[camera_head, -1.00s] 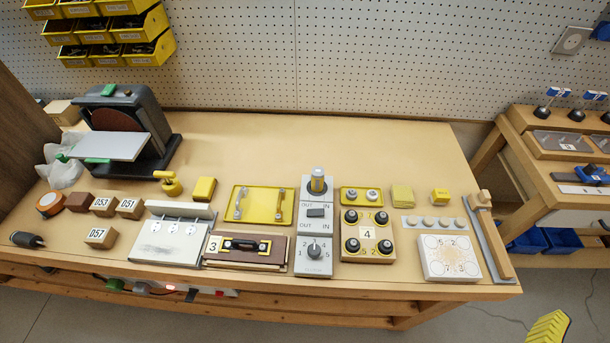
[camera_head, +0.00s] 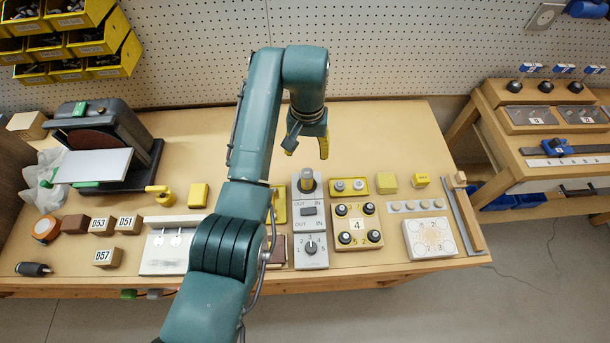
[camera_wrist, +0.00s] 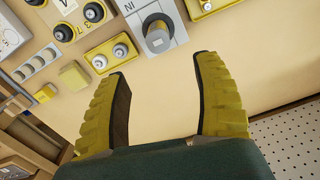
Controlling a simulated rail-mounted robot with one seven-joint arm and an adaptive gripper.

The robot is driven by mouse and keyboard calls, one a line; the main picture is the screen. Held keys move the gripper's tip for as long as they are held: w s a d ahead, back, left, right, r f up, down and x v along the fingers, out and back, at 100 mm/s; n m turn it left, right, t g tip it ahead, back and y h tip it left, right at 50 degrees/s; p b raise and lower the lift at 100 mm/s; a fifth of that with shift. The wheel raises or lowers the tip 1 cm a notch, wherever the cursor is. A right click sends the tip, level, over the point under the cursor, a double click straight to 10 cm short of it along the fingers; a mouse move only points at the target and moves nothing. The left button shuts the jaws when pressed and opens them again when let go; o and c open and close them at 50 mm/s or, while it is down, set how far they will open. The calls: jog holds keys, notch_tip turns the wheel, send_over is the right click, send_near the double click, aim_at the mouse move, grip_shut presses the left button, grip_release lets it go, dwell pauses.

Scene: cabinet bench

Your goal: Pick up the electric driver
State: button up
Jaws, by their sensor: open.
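I cannot tell for sure which thing is the electric driver. A dark, handle-shaped tool (camera_head: 33,268) lies at the bench's front left corner. A blue tool (camera_head: 587,8), cut off by the frame, shows at the top right by the pegboard. My gripper (camera_head: 307,147) hangs over the middle of the bench, behind the grey switch panel, far to the right of the dark tool. In the wrist view my gripper (camera_wrist: 163,68) has its two yellow fingers apart with nothing between them.
A sander (camera_head: 105,140) stands at the back left. Labelled blocks (camera_head: 109,257), a grey dial panel (camera_head: 311,250) and a knob board (camera_head: 357,225) line the front. Yellow bins (camera_head: 70,45) hang above left. The back middle of the bench (camera_head: 390,125) is clear.

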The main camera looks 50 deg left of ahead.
aim_at(307, 172)
notch_tip(307, 172, down, 10)
jog(key=shift+d+r+b, duration=0.1)
jog(key=shift+d+b, duration=0.05)
jog(key=shift+b, duration=0.7)
notch_tip(307, 172, down, 5)
jog(key=shift+s+d+f+b, duration=0.1)
jog(key=shift+s+b, duration=0.05)
jog(key=shift+b, duration=0.5)
grip_shut()
